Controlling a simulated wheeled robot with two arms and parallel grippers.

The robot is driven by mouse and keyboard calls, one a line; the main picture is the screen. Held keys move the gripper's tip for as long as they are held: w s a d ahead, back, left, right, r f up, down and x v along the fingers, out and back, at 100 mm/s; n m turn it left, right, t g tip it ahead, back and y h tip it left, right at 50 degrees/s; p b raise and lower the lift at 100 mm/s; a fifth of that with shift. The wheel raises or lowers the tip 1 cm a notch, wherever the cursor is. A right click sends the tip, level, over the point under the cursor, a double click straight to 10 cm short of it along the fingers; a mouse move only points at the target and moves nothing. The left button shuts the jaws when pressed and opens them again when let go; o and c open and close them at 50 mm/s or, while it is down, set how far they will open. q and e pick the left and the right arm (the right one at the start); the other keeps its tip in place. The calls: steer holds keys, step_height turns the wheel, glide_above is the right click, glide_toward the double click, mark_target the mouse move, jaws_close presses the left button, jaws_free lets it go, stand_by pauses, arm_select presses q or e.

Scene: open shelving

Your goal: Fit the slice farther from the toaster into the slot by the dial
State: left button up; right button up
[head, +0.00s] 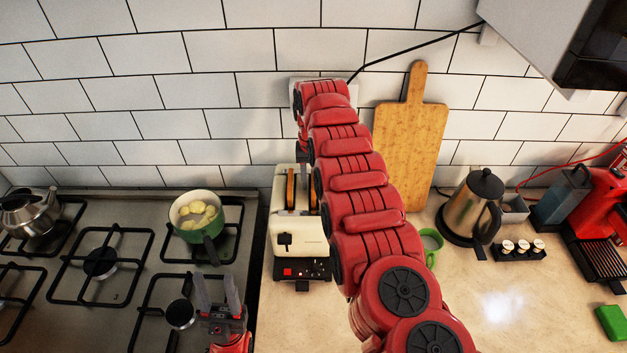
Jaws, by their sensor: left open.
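The cream toaster (284,237) stands on the counter, with a lever and a dark control panel (303,269) with a red button on its front. A brown slice (290,188) shows upright in its left slot. Another brown strip, seemingly a slice (313,192), shows in the right slot, partly covered by my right arm. I cannot make out which control is the dial. A small dark part of my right gripper (302,154) shows above the toaster; its fingers are mostly hidden by my arm. My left gripper (214,278) is open and empty, left of the toaster and over the hob's front.
A green pot (196,219) with pale pieces sits on the hob, with a steel kettle (27,212) at left. A wooden board (411,130) leans on the wall. A green mug (431,243), an electric kettle (469,207) and a red coffee machine (601,220) stand right. The front counter is fairly clear.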

steer(key=shift+r, duration=0.2)
steer(key=shift+r+b, duration=0.7)
steer(key=shift+r, duration=0.1)
step_height(320, 180, up, 4)
steer(key=shift+w+d, duration=0.1)
step_height(320, 180, up, 6)
steer(key=p, duration=0.5)
steer(key=shift+r, duration=0.15)
steer(key=shift+s, duration=0.2)
